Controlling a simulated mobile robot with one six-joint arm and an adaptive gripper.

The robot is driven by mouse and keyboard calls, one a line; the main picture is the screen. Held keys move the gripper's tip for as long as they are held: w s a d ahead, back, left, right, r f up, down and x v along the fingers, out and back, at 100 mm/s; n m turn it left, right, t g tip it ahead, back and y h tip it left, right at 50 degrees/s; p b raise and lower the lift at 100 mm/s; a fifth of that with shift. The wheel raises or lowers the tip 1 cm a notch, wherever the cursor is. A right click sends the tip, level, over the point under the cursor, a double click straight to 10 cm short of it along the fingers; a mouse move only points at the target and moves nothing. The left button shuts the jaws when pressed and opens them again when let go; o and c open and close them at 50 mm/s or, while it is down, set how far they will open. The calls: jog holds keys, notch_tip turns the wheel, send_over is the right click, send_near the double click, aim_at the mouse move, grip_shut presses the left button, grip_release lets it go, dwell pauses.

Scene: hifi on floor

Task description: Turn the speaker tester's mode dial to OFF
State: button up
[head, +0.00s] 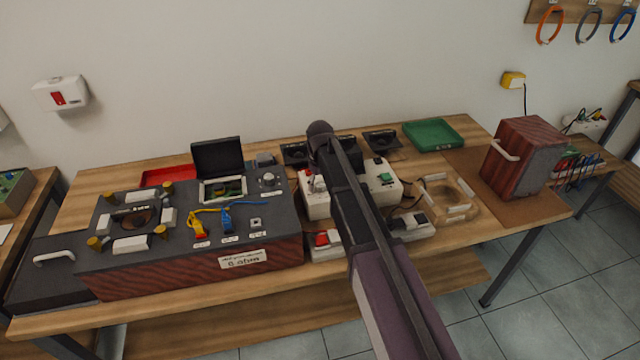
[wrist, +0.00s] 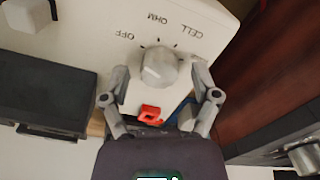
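The speaker tester's mode dial (wrist: 158,66) is a pale grey round knob on a white panel (wrist: 85,35) in the wrist view. The labels OFF, OHM and CELL appear upside down around it; I cannot tell which one the dial points to. My gripper (wrist: 161,80) is open, with one finger on each side of the dial and small gaps visible beside the knob. A red part (wrist: 150,112) sits just below the dial, between the fingers. In the head view, my arm partly covers the white tester (head: 316,207), and the dial and fingers are hidden.
A dark wood-sided cabinet (head: 190,265) stands close on the tester's left in the head view. A black box (wrist: 45,90) is on the left in the wrist view. A green tray (head: 433,134) and a red-brown speaker box (head: 520,158) stand farther right on the bench.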

aim_at(321, 184)
jog(key=shift+m, duration=0.3)
dwell(0.4)
jog(key=shift+m, duration=2)
jog(key=m, duration=0.8)
jog(key=shift+d+m, duration=0.1)
jog(key=shift+m, duration=0.2)
jog(key=m, duration=0.5)
notch_tip(321, 184, up, 14)
jog(key=p, duration=1.4)
jog(key=s+d+f+n+b, duration=0.4)
jog(key=s+d, duration=0.6)
jog(key=s, duration=0.1)
jog(key=s+d+f+n+b, duration=0.5)
jog(key=s+d, duration=0.6)
jog(key=shift+s+d, duration=0.15)
jog(key=shift+s, duration=0.05)
